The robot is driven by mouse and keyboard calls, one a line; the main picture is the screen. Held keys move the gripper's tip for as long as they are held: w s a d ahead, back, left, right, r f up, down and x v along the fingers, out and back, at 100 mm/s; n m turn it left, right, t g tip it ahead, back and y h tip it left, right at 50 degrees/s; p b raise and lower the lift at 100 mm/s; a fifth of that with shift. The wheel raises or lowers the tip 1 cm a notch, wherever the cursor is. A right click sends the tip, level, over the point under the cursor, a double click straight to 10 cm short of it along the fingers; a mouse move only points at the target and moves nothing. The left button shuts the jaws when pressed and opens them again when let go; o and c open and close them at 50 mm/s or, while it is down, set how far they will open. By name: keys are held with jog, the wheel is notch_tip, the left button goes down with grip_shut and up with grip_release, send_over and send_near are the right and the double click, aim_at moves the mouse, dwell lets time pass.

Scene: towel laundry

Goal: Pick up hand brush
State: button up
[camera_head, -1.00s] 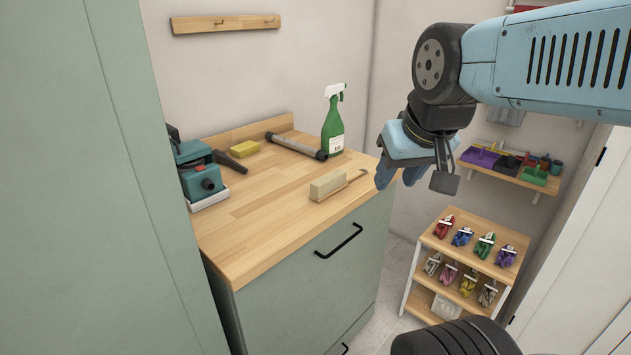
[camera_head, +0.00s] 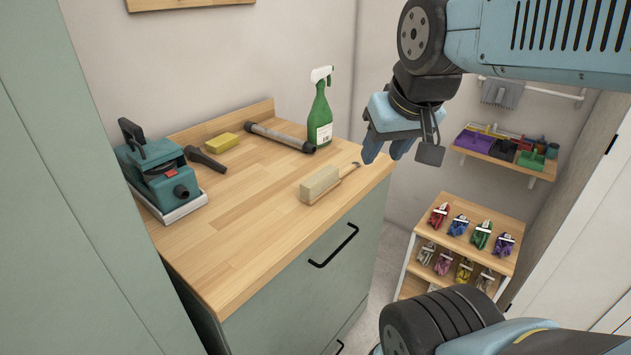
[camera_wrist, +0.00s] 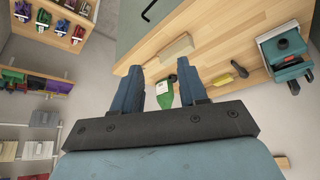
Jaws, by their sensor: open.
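The hand brush (camera_head: 322,184) lies on the wooden worktop (camera_head: 235,250), near its front right edge. It has a pale block of bristles and a thin wooden handle pointing right toward the back. My gripper (camera_head: 385,155) is in the air to the right of the brush and higher up, with nothing between its fingers. In the wrist view my gripper (camera_wrist: 160,82) shows two blue fingers spread apart, and the brush (camera_wrist: 177,46) appears beyond the fingertips, upside down to the head view. They do not touch.
A shelf rack (camera_head: 465,235) with coloured clips stands at right. The worktop's front is clear.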

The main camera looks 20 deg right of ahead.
jog(key=shift+o, duration=0.4)
jog(key=shift+o, duration=1.6)
jog(key=shift+w+d+n, duration=0.15)
jog(key=shift+w+n, duration=0.3)
jog(key=shift+n, duration=0.05)
jog(key=shift+o, duration=0.8)
jog(key=w+f+n+g+h, duration=0.1)
jog(key=w+f+n+g, duration=0.1)
jog(key=w+n, duration=0.9)
jog(key=shift+a+f+h, duration=0.25)
jog(key=shift+a+h, duration=0.05)
jog(key=shift+a, duration=0.05)
jog(key=n+g+h, duration=0.1)
jog(key=n+h, duration=0.1)
jog(key=n, duration=1.1)
send_near(327, 171)
jog(key=x, duration=1.2)
